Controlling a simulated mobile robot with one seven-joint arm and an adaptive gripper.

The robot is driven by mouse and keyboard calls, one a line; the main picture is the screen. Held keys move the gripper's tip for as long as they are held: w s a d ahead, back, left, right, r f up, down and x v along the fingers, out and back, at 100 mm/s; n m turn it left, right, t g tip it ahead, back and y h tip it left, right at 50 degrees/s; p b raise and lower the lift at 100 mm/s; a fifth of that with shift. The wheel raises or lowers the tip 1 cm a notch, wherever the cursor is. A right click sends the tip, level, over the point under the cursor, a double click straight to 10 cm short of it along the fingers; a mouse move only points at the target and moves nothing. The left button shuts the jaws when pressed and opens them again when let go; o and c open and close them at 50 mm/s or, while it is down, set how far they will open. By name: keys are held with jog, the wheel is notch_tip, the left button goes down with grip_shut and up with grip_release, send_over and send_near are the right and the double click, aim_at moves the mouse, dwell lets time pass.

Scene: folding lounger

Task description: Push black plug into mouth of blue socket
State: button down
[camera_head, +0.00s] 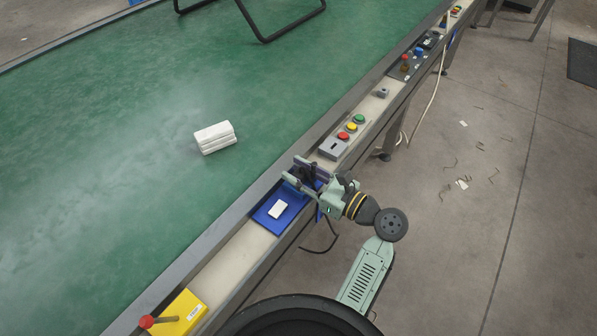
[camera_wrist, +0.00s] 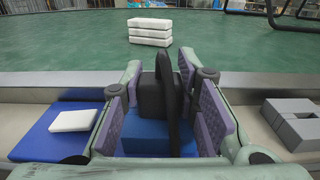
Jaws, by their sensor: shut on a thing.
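The black plug (camera_wrist: 153,98) is a dark block between the purple pads of my gripper (camera_wrist: 163,112) in the wrist view. A black upright strip (camera_wrist: 186,85) stands in front of its right side. The blue socket (camera_wrist: 145,133) shows directly below and nearer than the plug. The plug's lower edge meets the blue in the picture; its mouth is hidden, so I cannot tell how deep the plug sits. In the head view my gripper (camera_head: 305,172) is over the rail, shut on the plug, at the far end of the blue tray.
A blue tray (camera_head: 264,220) holding a white block (camera_head: 278,209) lies beside my gripper. A grey box (camera_head: 333,148) and coloured buttons (camera_head: 351,127) sit further along the rail. White blocks (camera_head: 215,137) are stacked on the green belt (camera_head: 110,160). A yellow box (camera_head: 180,315) is nearer.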

jog(key=c, duration=1.2)
grip_release()
jog(key=shift+o, duration=0.2)
jog(key=v, duration=1.2)
jog(key=shift+s+d, duration=0.1)
